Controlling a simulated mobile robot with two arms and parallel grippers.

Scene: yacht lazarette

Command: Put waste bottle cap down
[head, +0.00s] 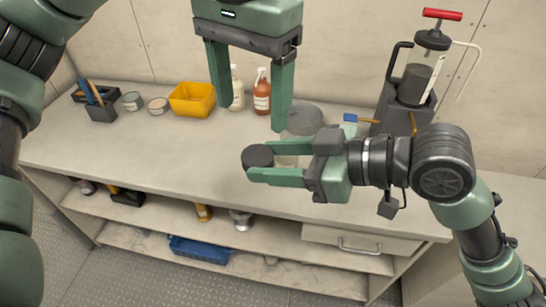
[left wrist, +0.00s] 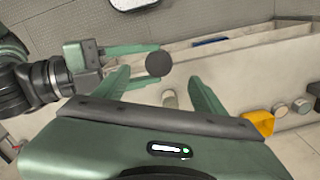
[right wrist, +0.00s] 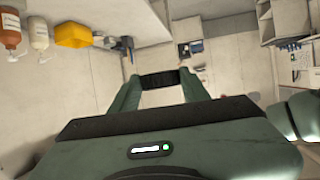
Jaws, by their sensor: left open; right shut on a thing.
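The bottle cap (head: 258,157) is a dark, round disc. My right gripper (head: 264,163) is shut on it and holds it at the fingertips above the front part of the worktop. The cap also shows in the left wrist view (left wrist: 157,64) and, between the fingers, in the right wrist view (right wrist: 160,79). My left gripper (head: 252,113) is open and empty, higher up over the back of the worktop. A pale container (head: 288,160) shows partly behind my right fingers; I cannot tell exactly what it is.
On the worktop (head: 180,150) stand a yellow bin (head: 192,99), an amber bottle (head: 262,95), a white bottle (head: 237,92), small tins (head: 132,101), a grey round object (head: 304,118) and a red-handled pump (head: 420,70). The worktop's left-front area is clear. Shelves (head: 190,228) lie below.

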